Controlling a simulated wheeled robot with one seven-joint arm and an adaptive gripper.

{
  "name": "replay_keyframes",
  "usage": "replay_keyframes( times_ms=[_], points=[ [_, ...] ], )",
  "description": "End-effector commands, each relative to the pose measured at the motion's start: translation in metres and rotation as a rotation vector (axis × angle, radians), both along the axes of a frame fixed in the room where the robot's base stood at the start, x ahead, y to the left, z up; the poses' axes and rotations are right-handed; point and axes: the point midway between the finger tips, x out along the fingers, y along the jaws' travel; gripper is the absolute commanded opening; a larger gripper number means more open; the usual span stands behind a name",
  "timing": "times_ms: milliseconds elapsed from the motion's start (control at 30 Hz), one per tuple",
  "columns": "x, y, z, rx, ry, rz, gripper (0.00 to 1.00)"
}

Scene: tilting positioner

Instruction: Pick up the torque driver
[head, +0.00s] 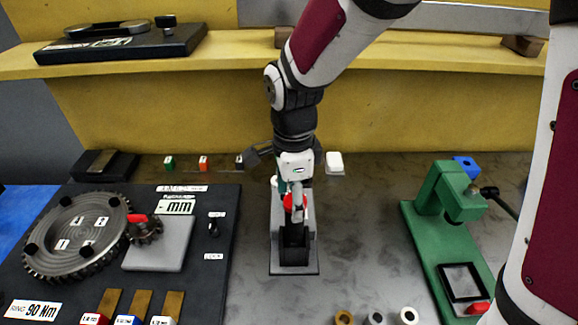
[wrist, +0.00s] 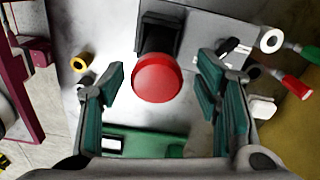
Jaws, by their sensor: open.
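The torque driver appears to be the piece with the round red top (head: 292,201), standing in the middle of the table at a black stand (head: 294,250). In the wrist view its red top (wrist: 157,78) faces the camera, between my fingers, and hides whatever is below it. My gripper (head: 297,194) is pointing down over it in the head view. In the wrist view my gripper (wrist: 160,80) is open, with clear gaps on both sides of the red top. My fingers partly cover the driver in the head view.
A green press-like fixture (head: 427,225) stands at right. A dark board (head: 205,275) with a large toothed ring (head: 75,235) lies at left. Small rings (head: 376,318) lie in front. A white block (head: 335,162) and coloured pieces (head: 203,162) sit behind, below a yellow shelf (head: 235,57).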

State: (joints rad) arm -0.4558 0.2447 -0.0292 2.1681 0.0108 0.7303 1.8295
Motion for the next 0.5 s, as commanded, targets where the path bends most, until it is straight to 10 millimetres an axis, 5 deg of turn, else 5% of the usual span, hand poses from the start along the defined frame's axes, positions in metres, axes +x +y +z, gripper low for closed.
replay_keyframes(
  times_ms=[500],
  points=[
    [-0.004, -0.006, -0.055, -0.002, 0.004, 0.001, 0.58]
  ],
)
